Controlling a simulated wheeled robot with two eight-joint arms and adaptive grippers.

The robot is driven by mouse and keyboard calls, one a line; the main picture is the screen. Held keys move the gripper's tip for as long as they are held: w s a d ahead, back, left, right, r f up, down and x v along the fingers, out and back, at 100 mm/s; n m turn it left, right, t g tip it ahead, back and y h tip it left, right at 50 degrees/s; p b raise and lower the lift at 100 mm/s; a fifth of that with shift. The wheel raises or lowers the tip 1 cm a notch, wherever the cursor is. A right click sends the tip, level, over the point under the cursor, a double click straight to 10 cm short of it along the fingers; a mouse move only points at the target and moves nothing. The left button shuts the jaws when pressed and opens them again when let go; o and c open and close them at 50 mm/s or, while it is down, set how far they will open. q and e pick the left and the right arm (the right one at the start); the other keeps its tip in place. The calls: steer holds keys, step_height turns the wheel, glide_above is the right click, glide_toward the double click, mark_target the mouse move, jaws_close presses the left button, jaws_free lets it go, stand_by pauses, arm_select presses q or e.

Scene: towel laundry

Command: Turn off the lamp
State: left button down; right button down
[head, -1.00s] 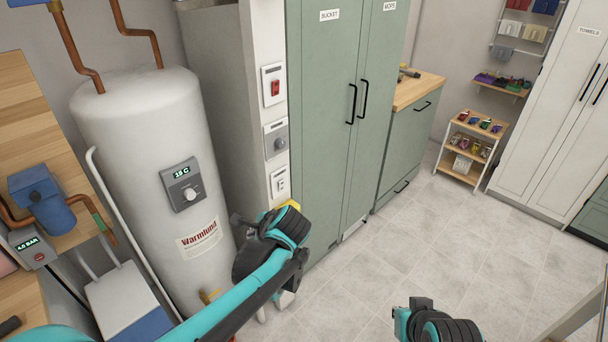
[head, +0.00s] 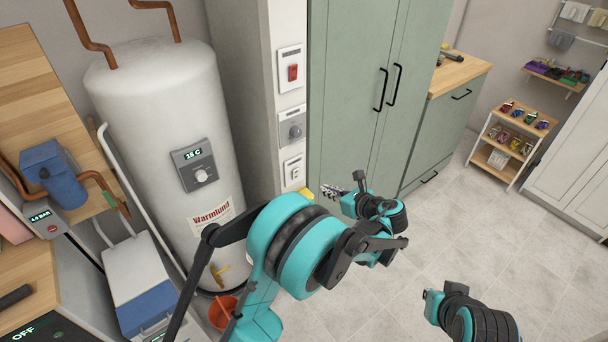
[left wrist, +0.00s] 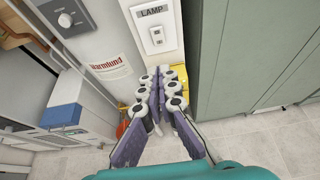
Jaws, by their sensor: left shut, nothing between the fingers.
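The lamp switch is a white plate with a small rocker below a LAMP label, at the top of the left wrist view (left wrist: 157,36). In the head view it appears to be the lowest plate (head: 293,172) on the narrow grey wall panel. Whether the rocker is on or off is too small to tell. My left gripper (head: 329,192) is shut and empty, to the right of and a little below that plate in the head view. In the left wrist view its fingers (left wrist: 161,74) point up toward the plate, with a gap. My right gripper's fingers do not show.
Above the lamp plate are a dial plate (head: 292,131) and a red switch (head: 292,73). The green cabinet (head: 345,110) stands close on the right, the white boiler (head: 170,130) on the left. An orange bucket (head: 221,312) is on the floor below the boiler.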

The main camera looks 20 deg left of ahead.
arm_select(q)
steer(key=b, duration=0.4)
glide_toward(297, 171)
steer(key=w+a+f, duration=0.1)
steer(key=a+f, duration=0.1)
steer(key=w+a+f, duration=0.1)
steer(key=f, duration=0.1)
steer(key=shift+w+a+f, duration=0.1)
steer(key=shift+w+a, duration=0.2)
steer(key=shift+w+a+r, duration=0.2)
steer(key=shift+w+a, duration=0.2)
steer(key=shift+a, duration=0.15)
steer(key=shift+w+a+r, duration=0.3)
steer(key=shift+a, duration=0.05)
steer(key=shift+f, duration=0.1)
steer(key=shift+p, duration=0.3)
